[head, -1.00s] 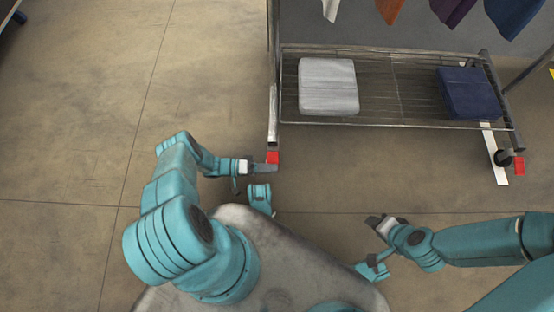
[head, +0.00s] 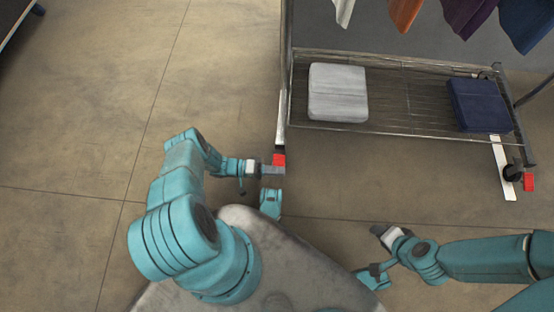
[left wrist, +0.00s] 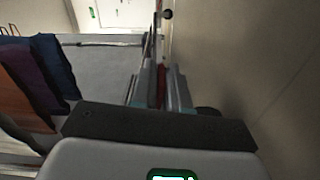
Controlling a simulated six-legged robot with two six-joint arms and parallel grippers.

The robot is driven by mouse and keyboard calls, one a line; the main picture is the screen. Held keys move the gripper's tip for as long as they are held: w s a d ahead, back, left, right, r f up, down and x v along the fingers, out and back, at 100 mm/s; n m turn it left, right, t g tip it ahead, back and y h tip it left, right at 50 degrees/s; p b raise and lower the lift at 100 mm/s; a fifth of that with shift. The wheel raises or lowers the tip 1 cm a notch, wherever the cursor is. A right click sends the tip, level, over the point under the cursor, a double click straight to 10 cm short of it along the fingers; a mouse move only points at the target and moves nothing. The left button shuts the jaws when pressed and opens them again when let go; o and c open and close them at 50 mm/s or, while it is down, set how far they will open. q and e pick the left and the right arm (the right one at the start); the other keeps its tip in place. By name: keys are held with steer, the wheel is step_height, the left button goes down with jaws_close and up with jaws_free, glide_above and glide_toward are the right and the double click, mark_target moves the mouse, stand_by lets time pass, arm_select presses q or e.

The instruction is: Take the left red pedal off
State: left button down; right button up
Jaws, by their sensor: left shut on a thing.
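The left red pedal (head: 279,159) is at the near end of the clothes rack's left foot, low over the floor. My left gripper (head: 275,169) reaches it from the left, and its dark fingers are shut on the pedal. In the left wrist view a red strip of the pedal (left wrist: 161,87) shows between the two fingers (left wrist: 160,90). The fingers hide part of it. My right gripper (head: 380,232) is over the floor to the right, away from the rack. Its finger gap is too small to tell.
The rack's wire shelf (head: 408,95) holds a light grey folded block (head: 338,93) and a navy one (head: 480,105). Clothes hang above. Another red pedal (head: 528,182) is on the rack's right foot.

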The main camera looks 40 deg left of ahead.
arm_select(q)
steer(key=shift+w+r+n, duration=0.1)
steer(key=shift+r+n, duration=0.15)
steer(key=shift+n, duration=0.85)
steer(key=shift+r+n, duration=0.25)
steer(key=shift+n, duration=0.85)
steer(key=shift+a+n, duration=0.1)
steer(key=shift+n, duration=0.2)
steer(key=c, duration=1.2)
jaws_free()
steer(key=v, duration=1.6)
steer(key=shift+a, duration=0.1)
